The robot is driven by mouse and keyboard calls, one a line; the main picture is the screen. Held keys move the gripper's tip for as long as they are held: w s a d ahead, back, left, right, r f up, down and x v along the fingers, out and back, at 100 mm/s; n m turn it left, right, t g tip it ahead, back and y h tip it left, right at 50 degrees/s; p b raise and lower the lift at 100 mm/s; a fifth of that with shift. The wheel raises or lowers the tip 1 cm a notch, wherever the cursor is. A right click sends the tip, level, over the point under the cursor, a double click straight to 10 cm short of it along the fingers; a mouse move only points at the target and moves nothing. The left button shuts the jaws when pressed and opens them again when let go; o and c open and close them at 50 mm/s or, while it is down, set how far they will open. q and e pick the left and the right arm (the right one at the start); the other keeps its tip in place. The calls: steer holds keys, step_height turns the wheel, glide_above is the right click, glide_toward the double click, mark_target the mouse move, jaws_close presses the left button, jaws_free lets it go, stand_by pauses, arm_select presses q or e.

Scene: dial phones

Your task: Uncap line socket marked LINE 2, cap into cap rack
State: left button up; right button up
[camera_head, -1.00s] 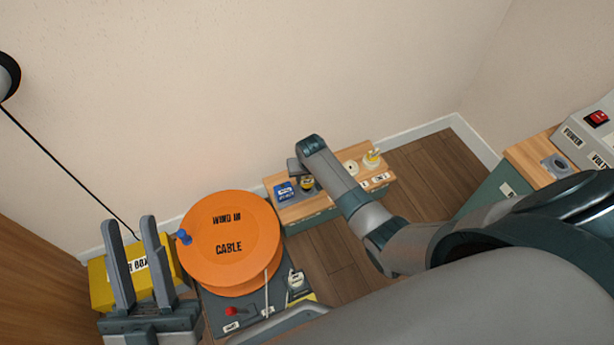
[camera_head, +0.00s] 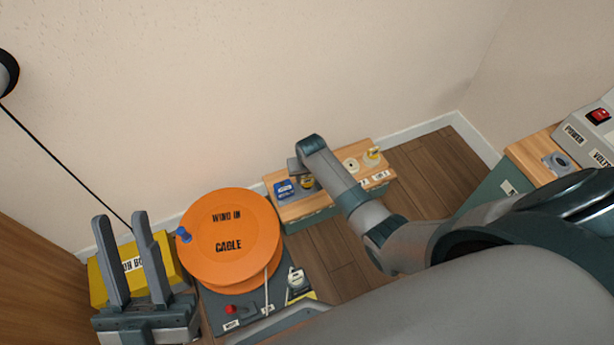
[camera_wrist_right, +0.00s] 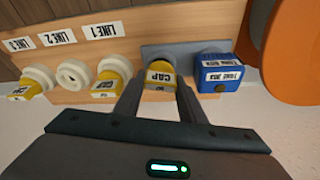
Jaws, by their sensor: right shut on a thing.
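In the right wrist view, my right gripper (camera_wrist_right: 158,84) is shut on a yellow cap (camera_wrist_right: 160,77) marked CAP. The held cap is over the grey-blue cap rack (camera_wrist_right: 151,50), beside a blue box; whether it is fully seated there I cannot tell. The LINE 2 socket (camera_wrist_right: 72,76) is a bare white ring with a dark centre hole. The LINE 1 socket (camera_wrist_right: 114,67) and LINE 3 socket (camera_wrist_right: 38,77) each carry a yellow cap. In the head view my right arm partly covers the block. My left gripper (camera_head: 119,220) is open and empty at the lower left.
An orange cable reel (camera_head: 231,262) stands left of the wooden-topped block (camera_head: 290,212). A blue box (camera_head: 285,190) sits at the block's left end. A yellow box (camera_head: 165,255) lies behind my left gripper. A bench with a red power switch (camera_head: 599,116) is at right.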

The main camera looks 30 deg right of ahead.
steer(key=shift+f+b, duration=0.3)
steer(key=shift+f, duration=0.35)
steer(key=o, duration=1.2)
steer(key=shift+c, duration=1.4)
